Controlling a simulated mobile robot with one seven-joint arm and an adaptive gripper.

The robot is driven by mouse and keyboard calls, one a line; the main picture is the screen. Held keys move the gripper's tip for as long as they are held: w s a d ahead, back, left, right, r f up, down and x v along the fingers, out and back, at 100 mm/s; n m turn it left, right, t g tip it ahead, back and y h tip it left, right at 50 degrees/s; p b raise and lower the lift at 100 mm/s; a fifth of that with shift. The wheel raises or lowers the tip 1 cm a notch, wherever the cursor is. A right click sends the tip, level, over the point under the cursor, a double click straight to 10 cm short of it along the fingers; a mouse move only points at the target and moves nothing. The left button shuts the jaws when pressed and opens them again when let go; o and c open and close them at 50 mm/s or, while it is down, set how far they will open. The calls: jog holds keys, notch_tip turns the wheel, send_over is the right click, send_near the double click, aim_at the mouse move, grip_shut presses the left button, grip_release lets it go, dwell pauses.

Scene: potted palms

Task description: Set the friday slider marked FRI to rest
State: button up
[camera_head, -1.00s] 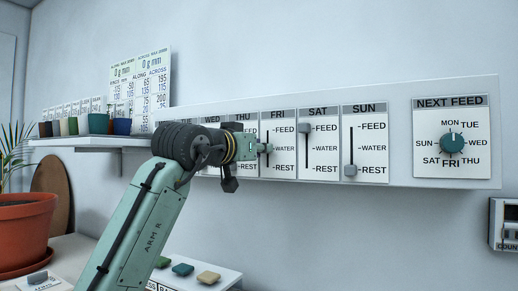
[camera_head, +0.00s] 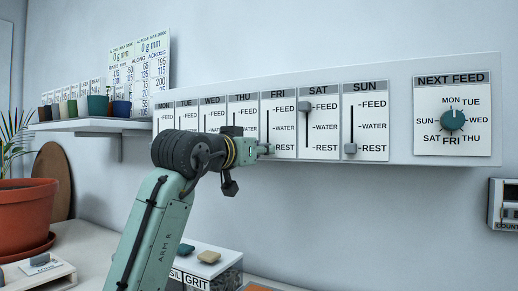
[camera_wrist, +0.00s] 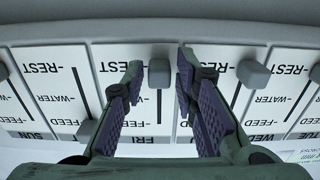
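The FRI slider strip (camera_head: 279,113) is on the white wall panel, with FEED at the top, WATER in the middle and REST at the bottom. In the upside-down wrist view, its grey knob (camera_wrist: 159,72) is level with the REST mark, at that end of the slot. My gripper (camera_head: 266,149) is at the REST height of this strip and largely hides the knob in the head view. In the wrist view, my gripper's purple-padded fingers (camera_wrist: 161,72) stand apart on either side of the knob, with small gaps showing. The fingers are open.
The SAT knob (camera_head: 305,106) is at FEED and the SUN knob (camera_head: 350,148) at REST, both to the right. The THU knob (camera_wrist: 253,73) is at REST beside my finger. A NEXT FEED dial (camera_head: 452,120) is farther right. A shelf (camera_head: 90,126) with pots is left.

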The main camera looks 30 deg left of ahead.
jog(key=shift+o, duration=1)
jog(key=shift+r, duration=0.1)
jog(key=s, duration=1.2)
jog(key=shift+d, duration=0.35)
jog(key=shift+s, duration=0.15)
